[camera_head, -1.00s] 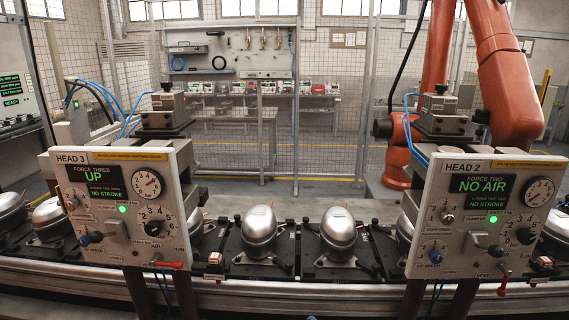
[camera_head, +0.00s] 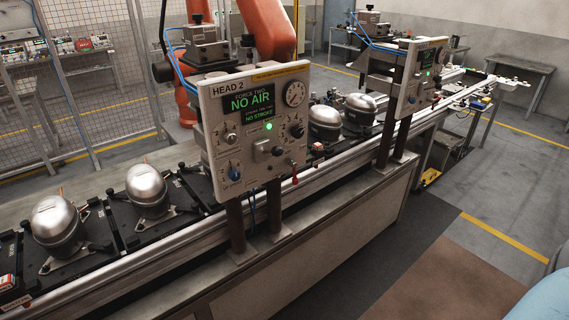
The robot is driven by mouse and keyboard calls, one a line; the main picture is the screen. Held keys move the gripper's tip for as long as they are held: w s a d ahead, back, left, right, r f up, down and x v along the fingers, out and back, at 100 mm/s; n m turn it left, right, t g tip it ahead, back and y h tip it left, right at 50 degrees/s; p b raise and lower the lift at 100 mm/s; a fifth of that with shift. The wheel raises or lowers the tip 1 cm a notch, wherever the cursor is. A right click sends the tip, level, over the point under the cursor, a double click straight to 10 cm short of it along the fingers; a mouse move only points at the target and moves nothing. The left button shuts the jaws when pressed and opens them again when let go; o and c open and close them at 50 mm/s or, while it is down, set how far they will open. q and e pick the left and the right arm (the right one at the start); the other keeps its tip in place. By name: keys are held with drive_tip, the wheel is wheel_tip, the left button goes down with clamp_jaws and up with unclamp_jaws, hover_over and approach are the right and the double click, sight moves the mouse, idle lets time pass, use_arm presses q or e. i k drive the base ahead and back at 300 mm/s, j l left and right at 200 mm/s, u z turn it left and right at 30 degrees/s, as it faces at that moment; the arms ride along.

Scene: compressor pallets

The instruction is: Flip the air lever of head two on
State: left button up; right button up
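The head 2 panel (camera_head: 221,113) stands left of the middle on two dark posts. Its green-lettered screen (camera_head: 249,104) reads "FORCE TWO NO AIR" and "NO STROKE". A green lamp (camera_head: 268,127) glows below the screen. A small red lever (camera_head: 294,174) hangs down at the panel's lower right edge. The panel also carries a round dial (camera_head: 295,93), a black knob (camera_head: 297,131) and a blue knob (camera_head: 234,174). Neither of my grippers is in view.
A conveyor with a metal rail (camera_head: 130,262) runs diagonally under the panel. Silver compressors (camera_head: 147,186) sit on black pallets. Another head panel (camera_head: 411,81) stands farther right. An orange robot arm (camera_head: 262,27) rises behind. Open floor with a brown mat (camera_head: 440,278) lies at the right front.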

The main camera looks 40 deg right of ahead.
sight(295, 174)
drive_tip(key=z, duration=1.25)
drive_tip(key=i, duration=0.05)
